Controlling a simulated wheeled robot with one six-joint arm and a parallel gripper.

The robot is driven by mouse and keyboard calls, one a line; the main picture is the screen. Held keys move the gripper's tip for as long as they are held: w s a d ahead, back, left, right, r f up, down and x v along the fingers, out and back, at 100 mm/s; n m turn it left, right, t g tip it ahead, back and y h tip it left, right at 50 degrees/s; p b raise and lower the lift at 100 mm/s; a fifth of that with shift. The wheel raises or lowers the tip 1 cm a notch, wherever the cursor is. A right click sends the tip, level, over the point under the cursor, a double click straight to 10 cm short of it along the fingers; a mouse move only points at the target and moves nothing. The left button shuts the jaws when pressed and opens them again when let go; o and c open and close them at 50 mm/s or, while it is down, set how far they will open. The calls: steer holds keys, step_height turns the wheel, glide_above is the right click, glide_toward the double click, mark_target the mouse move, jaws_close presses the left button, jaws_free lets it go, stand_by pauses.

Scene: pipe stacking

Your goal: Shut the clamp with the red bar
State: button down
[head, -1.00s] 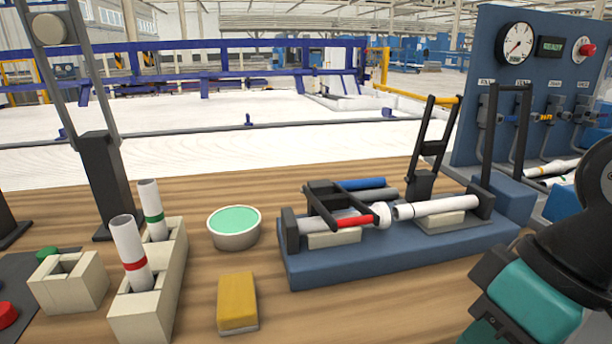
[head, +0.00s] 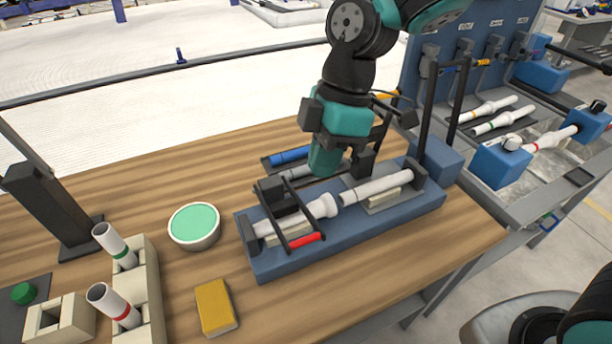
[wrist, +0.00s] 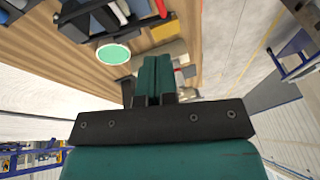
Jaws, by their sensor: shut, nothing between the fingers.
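The clamp with the red bar (head: 305,240) is a black frame at the left of a blue base. It is folded down across a white pipe (head: 280,220), its red bar at the front, low by the base. Whether it is fully latched I cannot tell. My gripper (head: 324,162) is shut and empty, pointing down above the base, right of and behind the red bar, apart from it. Its teal fingers (wrist: 153,75) lie together in the wrist view. A second clamp with a yellow bar (head: 387,95) stands upright, partly hidden behind my gripper.
A second white pipe (head: 378,189) lies on the right of the blue base (head: 350,232). A green-topped dish (head: 194,225), a yellow block (head: 215,306) and a beige rack (head: 150,290) with upright pipes stand left. A tall black frame (head: 459,90) rises at right.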

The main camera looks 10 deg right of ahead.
steer(key=w+a+r+n+p, duration=0.1)
steer(key=r+n+p, duration=0.1)
steer(key=p, duration=0.3)
glide_toward(310, 240)
steer(key=a+f, duration=0.3)
steer(key=f, duration=0.3)
steer(key=shift+s+f, duration=0.25)
steer(key=shift+s, duration=0.15)
steer(key=shift+a+b, duration=0.15)
steer(key=shift+b, duration=0.15)
steer(key=f+b, duration=0.2)
steer(key=s+f+b, duration=0.1)
steer(key=f+b, duration=0.1)
steer(key=shift+f, duration=0.15)
steer(key=shift+s+d, duration=0.15)
steer(key=shift+d, duration=0.05)
steer(key=r+p, duration=0.2)
steer(key=r, duration=0.1)
steer(key=r+p, duration=0.1)
steer(key=r, duration=0.1)
steer(key=shift+w+a+p, duration=0.2)
steer(key=shift+w+p, duration=0.2)
steer(key=s+b+v, duration=0.1)
steer(key=b+v, duration=0.1)
steer(key=v, duration=0.7)
steer(key=shift+d+r, duration=0.25)
steer(key=shift+r, duration=0.05)
